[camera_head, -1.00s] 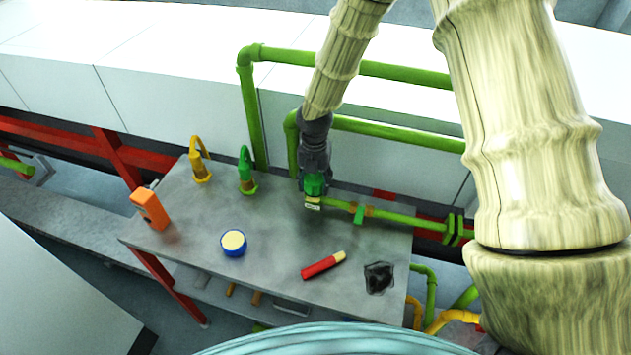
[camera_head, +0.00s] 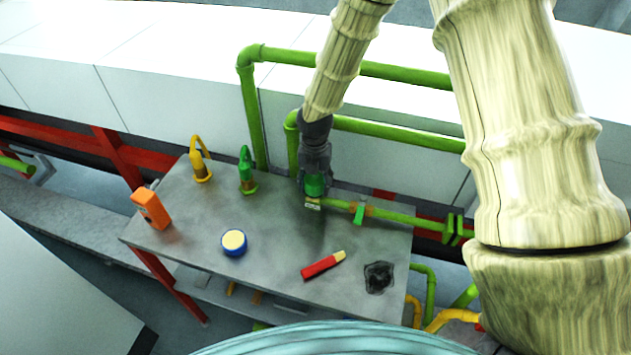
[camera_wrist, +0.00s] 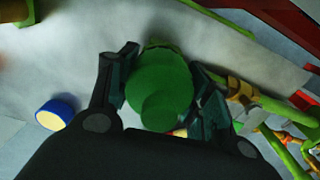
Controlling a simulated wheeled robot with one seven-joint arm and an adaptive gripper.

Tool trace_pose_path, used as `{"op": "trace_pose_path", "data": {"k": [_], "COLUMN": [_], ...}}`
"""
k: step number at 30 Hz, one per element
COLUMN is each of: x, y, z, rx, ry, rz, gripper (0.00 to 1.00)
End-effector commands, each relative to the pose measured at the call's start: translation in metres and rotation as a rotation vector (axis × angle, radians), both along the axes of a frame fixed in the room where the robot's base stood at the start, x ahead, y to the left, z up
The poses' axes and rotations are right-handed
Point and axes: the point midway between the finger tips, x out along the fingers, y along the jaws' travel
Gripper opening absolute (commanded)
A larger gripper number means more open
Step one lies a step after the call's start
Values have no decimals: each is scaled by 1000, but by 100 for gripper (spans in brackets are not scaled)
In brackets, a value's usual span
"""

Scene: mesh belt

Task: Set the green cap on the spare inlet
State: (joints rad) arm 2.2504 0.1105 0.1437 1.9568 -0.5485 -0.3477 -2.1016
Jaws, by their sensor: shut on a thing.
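The green cap (camera_head: 315,185) is between the fingers of my gripper (camera_head: 314,176), at the left end of the green pipe on the grey table. In the wrist view the cap (camera_wrist: 160,88) fills the space between both fingers of my gripper (camera_wrist: 165,80), which is shut on it. The spare inlet (camera_head: 313,203) shows as a short pipe end with a pale label, directly under the cap. The cap hides its top. The cap looks upright and at or on the inlet; I cannot tell how fully it is seated.
A green-hooked fitting (camera_head: 246,172), a yellow-hooked fitting (camera_head: 201,162) and an orange box (camera_head: 150,208) stand at the left. A green valve handle (camera_head: 360,213) is just right.

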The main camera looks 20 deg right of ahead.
Motion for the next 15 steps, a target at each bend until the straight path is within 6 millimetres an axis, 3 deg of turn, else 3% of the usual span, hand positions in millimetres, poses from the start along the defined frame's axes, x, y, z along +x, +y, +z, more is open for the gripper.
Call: {"op": "trace_pose_path", "data": {"k": [15], "x": [0], "y": [0], "z": [-5], "rx": [0], "ry": [0], "rz": [0], "gripper": [26]}}
